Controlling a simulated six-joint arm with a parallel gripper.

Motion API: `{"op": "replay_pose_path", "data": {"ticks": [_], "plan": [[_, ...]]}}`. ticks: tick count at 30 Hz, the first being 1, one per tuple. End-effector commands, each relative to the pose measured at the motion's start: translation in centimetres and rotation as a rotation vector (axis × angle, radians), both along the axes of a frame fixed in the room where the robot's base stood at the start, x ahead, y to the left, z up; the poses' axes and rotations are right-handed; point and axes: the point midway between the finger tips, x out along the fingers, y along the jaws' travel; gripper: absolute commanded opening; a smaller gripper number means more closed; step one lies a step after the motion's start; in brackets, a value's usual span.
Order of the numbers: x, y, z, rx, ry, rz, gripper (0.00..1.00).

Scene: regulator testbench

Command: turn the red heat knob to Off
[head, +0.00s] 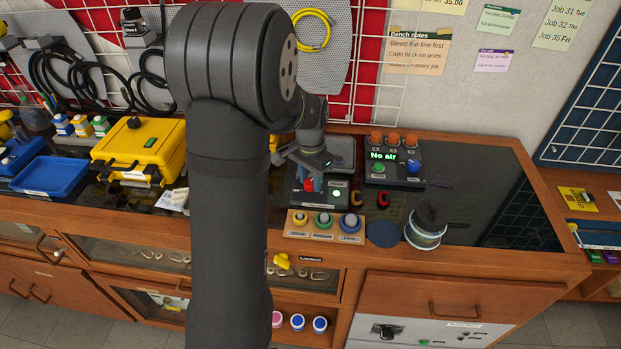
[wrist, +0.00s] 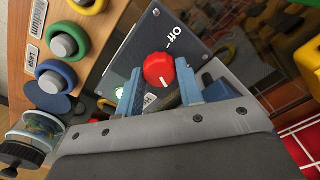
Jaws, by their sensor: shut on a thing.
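The red heat knob (wrist: 158,69) sits on a dark control box (wrist: 150,38) between the two blue fingers of my gripper (wrist: 157,77) in the wrist view. My gripper is shut on the knob. An "Off" label with a dash is on the panel just above the knob in that view. A second label near the fingers is partly hidden. In the head view the red knob (head: 309,185) shows under my gripper (head: 313,180), beside a lit green lamp (head: 336,193) on the box.
Yellow, green and blue buttons (head: 323,220) line the front. A lidded jar (head: 426,228) and dark blue disc (head: 382,234) are at right. A yellow case (head: 138,148) is at left.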

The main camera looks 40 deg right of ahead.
Motion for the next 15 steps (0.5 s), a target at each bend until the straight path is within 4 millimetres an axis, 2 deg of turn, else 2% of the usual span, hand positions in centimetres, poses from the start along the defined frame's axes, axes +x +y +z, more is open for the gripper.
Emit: {"op": "replay_pose_path", "data": {"ticks": [15], "plan": [[0.07,0.02,0.02,0.0,0.0,0.489,0.11]]}}
